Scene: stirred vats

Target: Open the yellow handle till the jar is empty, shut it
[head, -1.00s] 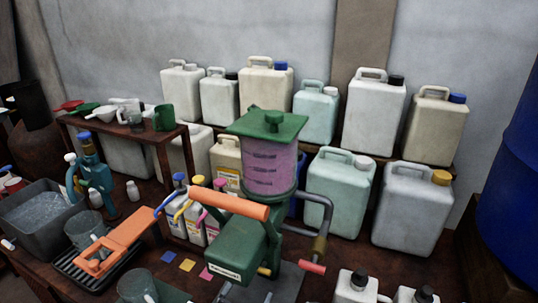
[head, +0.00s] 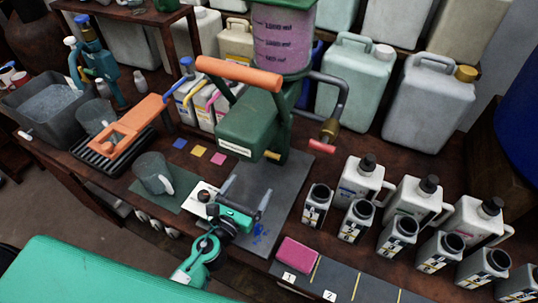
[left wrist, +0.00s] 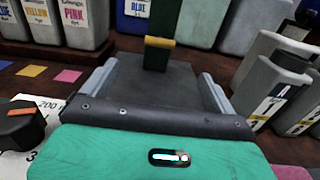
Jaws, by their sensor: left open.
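The jar (head: 283,40) holds pink-purple liquid behind black volume marks; its top is cut off in the head view. It sits on a green stand. The small yellow handle (head: 272,155) sticks out low on the stand's front; it also shows in the left wrist view (left wrist: 160,42). My left gripper (head: 247,193) is over the dark mat in front of the stand, open and empty, its two grey fingers (left wrist: 152,85) spread towards the yellow handle but apart from it. My right gripper is not in view.
The dark mat (head: 285,190) has free room.

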